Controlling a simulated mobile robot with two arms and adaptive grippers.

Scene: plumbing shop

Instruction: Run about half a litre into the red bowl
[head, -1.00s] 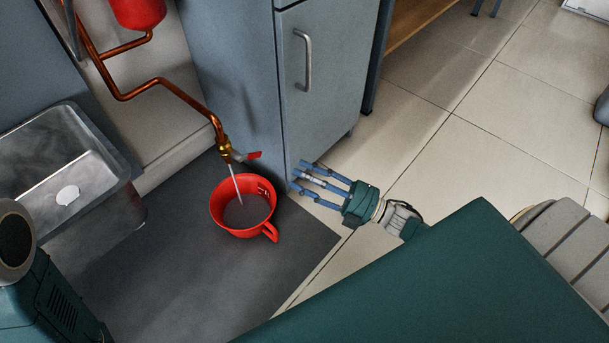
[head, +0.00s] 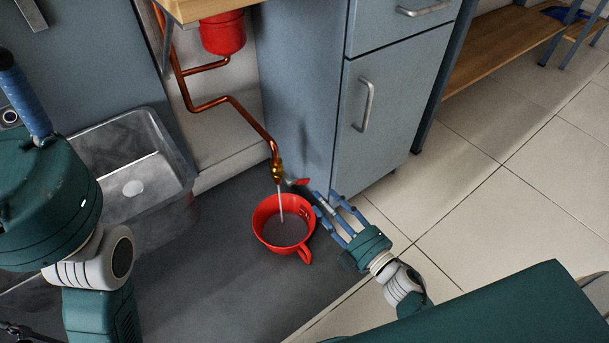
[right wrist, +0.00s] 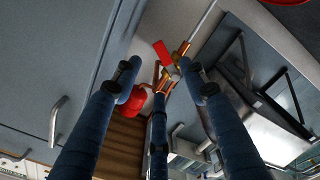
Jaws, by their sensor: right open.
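The red bowl (head: 307,240), a jug-like vessel with a handle and marks inside its wall, stands upright on the dark floor mat. A thin stream from the brass tap (head: 277,172) runs into it. Greyish liquid shows inside; I cannot read its level. The tap's red lever (head: 301,182) points right; it also shows in the right wrist view (right wrist: 163,53). My right gripper (head: 325,204) is open and empty, its fingertips just right of the bowl and near the lever, with no clear contact. My left gripper (head: 24,95) shows only partly at the left edge.
A metal sink (head: 178,185) stands left of the bowl. A grey cabinet (head: 390,120) with handles stands just behind my right gripper. A copper pipe (head: 237,100) runs down to the tap from beneath a red vessel (head: 223,34). Tiled floor (head: 500,220) lies open at right.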

